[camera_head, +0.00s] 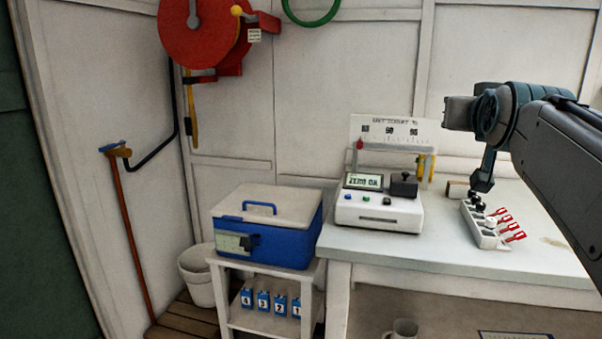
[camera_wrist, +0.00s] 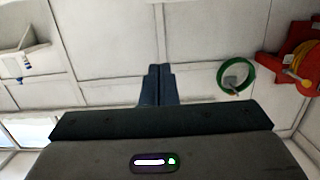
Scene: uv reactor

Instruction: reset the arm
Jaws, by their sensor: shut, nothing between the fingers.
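My gripper (camera_wrist: 158,68) shows in the wrist view, with its two dark fingers together and nothing between them. Behind the fingers is pale panelled wall, with no object touching them. In the head view my arm (camera_head: 560,140) reaches in from the right, and its end is raised over the right part of the table.
The table (camera_head: 450,262) carries a tester (camera_head: 380,208) reading "ZERO OK", left of the rack with its red-ended pieces. A blue cooler (camera_head: 265,240) stands on a low stand further left. A red reel (camera_head: 205,30) and a green ring (camera_wrist: 221,78) hang on the wall.

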